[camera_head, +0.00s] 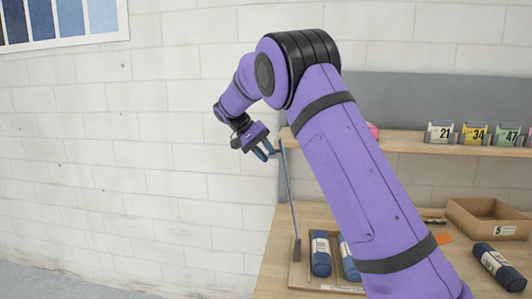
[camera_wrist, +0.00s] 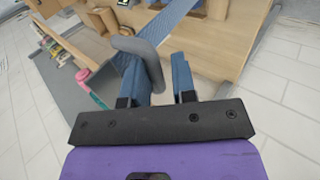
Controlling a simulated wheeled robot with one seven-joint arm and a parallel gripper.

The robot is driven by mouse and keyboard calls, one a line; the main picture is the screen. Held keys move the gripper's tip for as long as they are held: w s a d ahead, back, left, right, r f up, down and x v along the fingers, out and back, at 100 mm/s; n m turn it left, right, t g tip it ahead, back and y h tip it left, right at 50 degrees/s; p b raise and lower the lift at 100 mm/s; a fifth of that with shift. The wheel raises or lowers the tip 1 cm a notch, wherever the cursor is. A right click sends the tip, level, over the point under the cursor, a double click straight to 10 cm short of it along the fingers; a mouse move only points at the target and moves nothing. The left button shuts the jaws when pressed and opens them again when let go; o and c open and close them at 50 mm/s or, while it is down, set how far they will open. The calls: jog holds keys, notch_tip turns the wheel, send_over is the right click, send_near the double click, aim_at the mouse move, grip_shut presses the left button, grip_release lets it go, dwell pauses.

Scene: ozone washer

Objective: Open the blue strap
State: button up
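My gripper (camera_head: 266,152) is at the upper end of a thin blue-grey strap (camera_head: 288,195), left of the shelf in the head view. The strap stands up, slightly tilted, from a small block near the table's left edge. In the wrist view my gripper (camera_wrist: 160,72) has its two blue fingers apart. A grey curved piece (camera_wrist: 142,50) passes over the left finger, and its end hangs between the fingers, nearer the left one. A gap shows beside the right finger. The blue strap (camera_wrist: 170,22) runs away behind the curved piece. Whether the fingers touch the piece is unclear.
A wooden box (camera_head: 485,218) and another roll (camera_head: 499,266) are at the right. A shelf (camera_head: 405,142) with numbered cards is above. The space left of the table is free.

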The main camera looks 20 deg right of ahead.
jog(key=o, duration=0.3)
jog(key=shift+d+f, duration=0.1)
jog(key=shift+f, duration=0.4)
jog(key=shift+r, duration=0.3)
jog(key=v, duration=1)
jog(key=shift+w+a+r, duration=0.15)
jog(key=shift+a+r, duration=0.05)
jog(key=shift+r, duration=0.1)
